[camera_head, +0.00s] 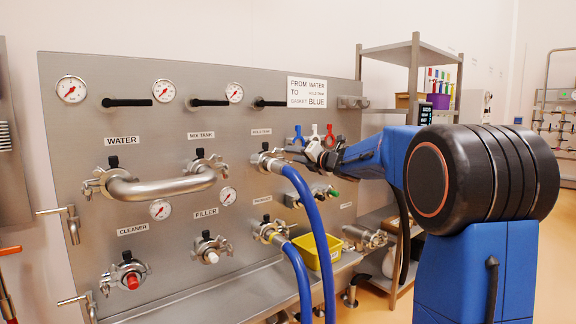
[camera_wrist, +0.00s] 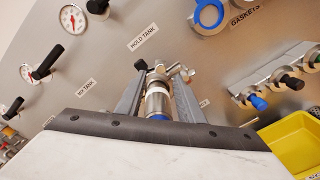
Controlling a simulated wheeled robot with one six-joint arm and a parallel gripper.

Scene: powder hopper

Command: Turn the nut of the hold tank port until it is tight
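The hold tank port (camera_head: 266,159) is on the steel panel, under its label, with a steel clamp around the joint and a blue hose (camera_head: 318,232) hanging from it. In the wrist view the port's clamp (camera_wrist: 158,76) lies ahead, and its nut and bolt (camera_wrist: 181,71) stick out at upper right. My gripper (camera_head: 299,152) is just right of the port, pointing at it. In the wrist view my gripper's fingers (camera_wrist: 160,92) stand apart, with the hose fitting showing between them. I cannot tell whether a finger touches the nut.
A steel pipe (camera_head: 165,186) joins the water and mix tank ports. A second blue hose (camera_head: 300,275) hangs from a lower port. Coloured gaskets (camera_head: 314,132) hang above right. A yellow bin (camera_head: 318,252) sits below, and a shelf rack (camera_head: 412,60) stands at right.

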